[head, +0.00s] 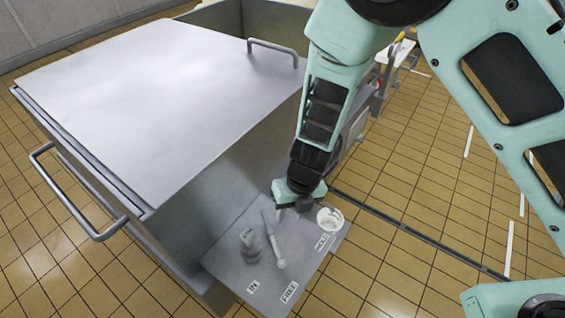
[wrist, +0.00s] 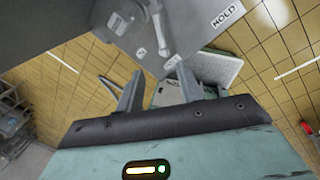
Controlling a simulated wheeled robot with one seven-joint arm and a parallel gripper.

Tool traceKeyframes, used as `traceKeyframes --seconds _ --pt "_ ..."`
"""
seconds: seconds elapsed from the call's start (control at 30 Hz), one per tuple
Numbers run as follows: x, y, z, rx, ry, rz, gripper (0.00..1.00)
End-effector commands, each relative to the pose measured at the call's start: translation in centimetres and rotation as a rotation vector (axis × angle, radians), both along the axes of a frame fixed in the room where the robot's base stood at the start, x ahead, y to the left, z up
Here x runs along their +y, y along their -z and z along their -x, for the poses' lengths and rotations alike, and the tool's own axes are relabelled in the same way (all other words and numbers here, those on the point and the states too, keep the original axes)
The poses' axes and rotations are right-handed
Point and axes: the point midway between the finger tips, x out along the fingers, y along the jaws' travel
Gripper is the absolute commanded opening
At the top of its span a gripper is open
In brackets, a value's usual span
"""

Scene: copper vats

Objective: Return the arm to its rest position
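My gripper (head: 291,206) hangs at the end of my bent teal arm, over the back part of a small grey shelf (head: 232,258). In the wrist view its two grey fingers (wrist: 159,80) stand apart with nothing held between them. I cannot tell the gripper's exact height above the shelf.
A large metal vat with a flat lid (head: 160,95) stands left of my arm. Its bar handles (head: 75,200) stick out at the left and at the back (head: 274,46). Open tiled floor (head: 430,190) lies right of the shelf, crossed by a dark strip (head: 420,235).

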Motion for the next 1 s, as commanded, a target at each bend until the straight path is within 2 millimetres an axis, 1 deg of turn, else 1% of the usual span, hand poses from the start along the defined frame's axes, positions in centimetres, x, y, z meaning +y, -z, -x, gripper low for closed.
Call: traceKeyframes --seconds 0.17,0.27,0.37,0.47,0.5,0.53,0.57,0.6,0.67,0.7,0.77,0.8,0.87,0.9,0.97,1.0 --pt "0.0 0.0 0.0 0.000 0.000 0.000 0.37" --pt "0.2 -1.4 0.4 -0.009 -0.103 -0.027 0.37" --pt "0.5 -4.3 1.3 -0.037 -0.332 -0.080 0.37" --pt "0.6 -8.1 3.0 -0.092 -0.663 -0.150 0.37" --pt "0.4 -9.7 3.6 -0.120 -0.807 -0.177 0.37" --pt "0.3 -10.8 4.2 -0.143 -0.916 -0.196 0.37" --pt "0.1 -11.9 4.7 -0.168 -1.024 -0.212 0.37" --pt "-0.3 -13.3 5.5 -0.202 -1.171 -0.233 0.37" --pt "-0.9 -15.2 6.6 -0.256 -1.390 -0.257 0.37" --pt "-1.5 -16.5 7.3 -0.291 -1.536 -0.271 0.37" --pt "-2.4 -18.2 8.4 -0.345 -1.759 -0.281 0.37" --pt "-3.1 -19.2 9.2 -0.377 -1.908 -0.286 0.37" --pt "-4.2 -20.6 10.3 -0.424 -2.132 -0.282 0.37" --pt "-5.0 -21.5 11.0 -0.450 -2.282 -0.278 0.37" --pt "-6.4 -22.6 12.0 -0.480 -2.508 -0.261 0.37" --pt "-7.3 -23.2 12.7 -0.490 -2.653 -0.247 0.37"
